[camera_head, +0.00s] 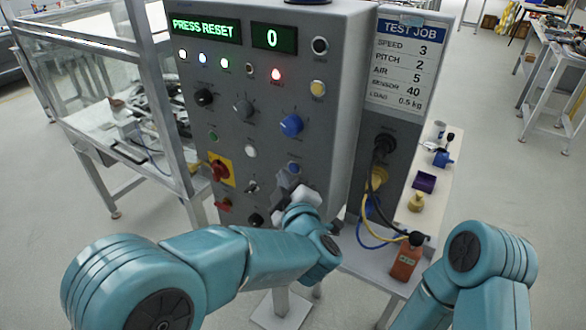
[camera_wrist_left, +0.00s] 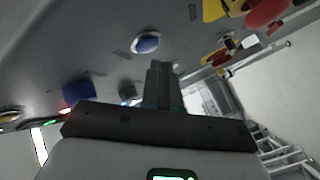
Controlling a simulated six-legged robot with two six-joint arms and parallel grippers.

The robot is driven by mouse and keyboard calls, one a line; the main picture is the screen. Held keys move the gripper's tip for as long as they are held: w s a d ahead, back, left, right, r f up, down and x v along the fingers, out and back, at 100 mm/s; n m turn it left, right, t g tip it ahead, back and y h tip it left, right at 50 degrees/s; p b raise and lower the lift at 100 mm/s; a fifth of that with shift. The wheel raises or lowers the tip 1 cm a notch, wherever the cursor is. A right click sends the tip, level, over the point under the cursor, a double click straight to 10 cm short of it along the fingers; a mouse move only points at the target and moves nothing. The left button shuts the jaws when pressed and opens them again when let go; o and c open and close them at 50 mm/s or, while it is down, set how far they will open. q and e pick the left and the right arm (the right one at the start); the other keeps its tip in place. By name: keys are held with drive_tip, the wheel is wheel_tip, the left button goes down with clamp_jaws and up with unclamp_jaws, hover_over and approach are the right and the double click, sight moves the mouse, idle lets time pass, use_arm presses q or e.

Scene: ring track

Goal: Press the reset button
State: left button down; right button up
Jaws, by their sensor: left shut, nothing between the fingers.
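The grey control panel (camera_head: 330,150) shows "PRESS RESET" on its green display (camera_head: 207,28). A small round blue button (camera_head: 293,167) sits low on the panel; its label is too small to read, so I cannot confirm it is the reset button. In the left wrist view a blue button with a pale ring (camera_wrist_left: 146,42) shows just beyond the fingertips. My left gripper (camera_head: 285,180) is shut and empty, just below the blue button in the head view; it also shows in the wrist view (camera_wrist_left: 161,66). Contact cannot be told. My right gripper is out of view.
A blue knob (camera_head: 291,125) and a white button (camera_head: 250,150) are above. A red emergency stop (camera_head: 218,170) on yellow is to the left. An orange bottle (camera_head: 405,258) and cables (camera_head: 368,225) are to the right.

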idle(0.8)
use_arm(q)
drive_tip(key=shift+w+d, duration=0.25)
drive_tip(key=shift+w, duration=0.1)
drive_tip(key=shift+w+d, duration=0.25)
drive_tip(key=shift+w, duration=0.05)
idle(0.6)
idle(0.4)
drive_tip(key=shift+s+a+f+b, duration=0.1)
drive_tip(key=shift+s+a+b, duration=0.25)
drive_tip(key=shift+b, duration=0.1)
drive_tip(key=shift+s+a, duration=0.15)
drive_tip(key=shift+s, duration=0.15)
